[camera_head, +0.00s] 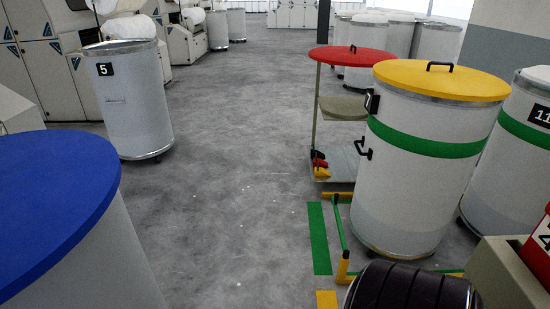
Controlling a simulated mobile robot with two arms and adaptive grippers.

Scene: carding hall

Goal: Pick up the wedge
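Small black, red and yellow pieces (320,164) sit close together at the front left corner of a low trolley deck (343,160). They look wedge-like, but they are too small to tell their exact shape or which one is the wedge. The trolley has a thin upright post and a beige upper shelf (343,107). Neither of my grippers is in view.
A white can with yellow lid (440,78) stands right of the trolley, inside green and yellow floor rails (339,227). A blue lid (50,195) tops a can at near left. A black ribbed object (410,290) is at the bottom. The middle floor is clear.

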